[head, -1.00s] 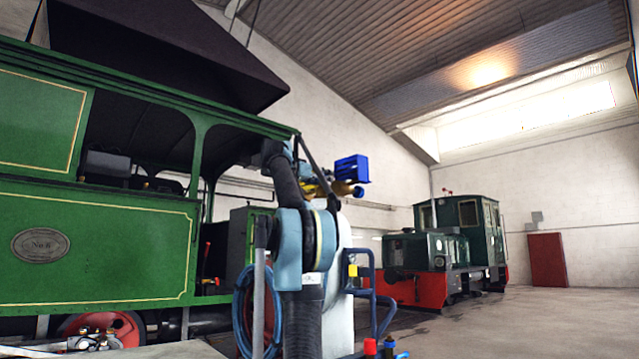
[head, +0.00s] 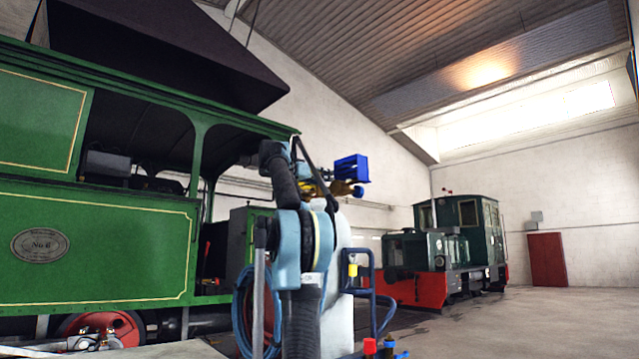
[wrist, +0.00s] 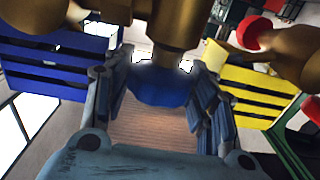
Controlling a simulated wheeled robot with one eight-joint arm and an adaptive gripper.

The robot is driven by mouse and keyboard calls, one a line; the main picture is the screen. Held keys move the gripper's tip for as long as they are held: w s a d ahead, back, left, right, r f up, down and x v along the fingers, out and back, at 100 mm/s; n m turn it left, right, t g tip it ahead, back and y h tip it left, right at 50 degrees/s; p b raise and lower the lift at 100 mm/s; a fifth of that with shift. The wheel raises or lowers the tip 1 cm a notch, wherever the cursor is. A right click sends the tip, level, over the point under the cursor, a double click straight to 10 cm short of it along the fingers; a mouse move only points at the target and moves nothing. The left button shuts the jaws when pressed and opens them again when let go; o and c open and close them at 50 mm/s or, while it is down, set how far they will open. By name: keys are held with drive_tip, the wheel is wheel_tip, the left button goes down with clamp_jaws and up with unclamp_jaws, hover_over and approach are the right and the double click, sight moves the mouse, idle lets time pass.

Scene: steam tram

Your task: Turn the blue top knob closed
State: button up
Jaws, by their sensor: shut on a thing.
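The blue knob (wrist: 160,87) is a rounded cap under a brass fitting (wrist: 165,25) in the wrist view. My gripper (wrist: 162,78) is shut on it, with one jointed finger on each side. The knob's far side is hidden by the fitting. In the head view a small blue knob (head: 358,191) shows at the right end of brass parts (head: 341,188), below a blue slatted box (head: 351,168). My arm hides much of the fitting and my fingers there.
In the wrist view, a blue slatted box (wrist: 50,62) lies left and a yellow slatted box (wrist: 245,85) right. A red knob (wrist: 254,34) on brass is near at upper right. In the head view, a green tram (head: 100,240) stands left; open floor (head: 530,325) lies right.

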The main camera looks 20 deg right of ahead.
drive_tip(key=shift+w+a, duration=0.1)
drive_tip(key=shift+w, duration=0.05)
drive_tip(key=shift+w+m+g+h, duration=0.1)
drive_tip(key=shift+m+g+h, duration=0.2)
drive_tip(key=shift+m+g, duration=0.9)
drive_tip(key=shift+m+g+h, duration=0.3)
drive_tip(key=shift+m+g, duration=0.4)
drive_tip(key=shift+g, duration=1)
drive_tip(key=shift+m+g, duration=0.9)
drive_tip(key=shift+g, duration=0.5)
drive_tip(key=o, duration=0.8)
